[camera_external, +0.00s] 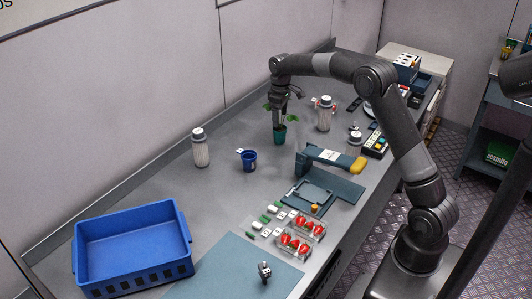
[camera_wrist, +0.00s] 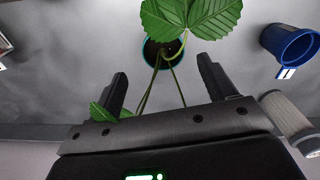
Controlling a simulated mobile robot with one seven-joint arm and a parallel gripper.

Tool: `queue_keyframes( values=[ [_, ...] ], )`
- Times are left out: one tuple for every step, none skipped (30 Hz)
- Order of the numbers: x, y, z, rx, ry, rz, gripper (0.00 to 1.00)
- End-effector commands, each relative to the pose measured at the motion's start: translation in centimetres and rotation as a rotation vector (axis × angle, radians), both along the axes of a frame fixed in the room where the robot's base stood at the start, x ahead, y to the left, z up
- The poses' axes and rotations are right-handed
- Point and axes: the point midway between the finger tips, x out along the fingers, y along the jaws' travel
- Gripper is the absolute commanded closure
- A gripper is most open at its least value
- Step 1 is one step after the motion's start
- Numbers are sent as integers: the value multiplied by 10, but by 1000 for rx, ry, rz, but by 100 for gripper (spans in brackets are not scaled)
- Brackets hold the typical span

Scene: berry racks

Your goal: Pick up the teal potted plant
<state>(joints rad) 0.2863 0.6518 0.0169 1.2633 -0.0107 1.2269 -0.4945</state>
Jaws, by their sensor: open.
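The teal potted plant (camera_external: 280,134) stands upright on the grey bench, with green leaves above its small teal pot. In the wrist view its leaves (camera_wrist: 190,15) spread at the top, and part of the pot's rim (camera_wrist: 147,52) shows beneath them. My gripper (camera_external: 279,112) is directly above the pot, among the leaves. In the wrist view my gripper (camera_wrist: 162,82) is open, with two black fingers apart and thin stems passing between them. The fingers appear clear of the pot. Leaves hide part of the pot, and my gripper hides part of the plant in the external view.
A blue mug (camera_external: 249,162) stands left of the plant, and a white-capped bottle (camera_external: 201,152) stands farther left. Another bottle (camera_external: 324,116) is close on the right. A blue crate (camera_external: 130,243) and a blue-and-yellow tool (camera_external: 330,160) are nearer the front. Bare bench lies around the pot.

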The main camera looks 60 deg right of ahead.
Motion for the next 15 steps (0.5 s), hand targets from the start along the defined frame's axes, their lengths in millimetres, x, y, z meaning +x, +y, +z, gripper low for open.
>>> queue_keyframes(
  values=[
    [-1, 0, -10, 1, 3, 0, 23],
    [-1, 1, -15, 1, 4, 0, 23],
    [-1, 1, -21, 0, 3, 0, 23],
    [-1, 1, -25, 1, 2, 0, 23],
    [-1, 1, -29, 1, 2, 0, 23],
    [-1, 1, -33, 1, 2, 0, 23],
    [-1, 1, -35, 0, 1, 0, 23],
    [-1, 1, -37, 0, 1, 0, 23],
    [-1, 1, -39, 0, 1, 0, 23],
    [-1, 1, -41, 0, 1, 0, 23],
    [-2, 1, -43, 0, 1, 0, 23],
    [-2, 2, -48, 1, 1, 0, 23],
    [-3, 3, -52, 1, 2, 0, 23],
    [-4, 3, -57, 1, 3, 0, 23],
    [-5, 4, -64, 0, 3, 1, 23]
  ],
)
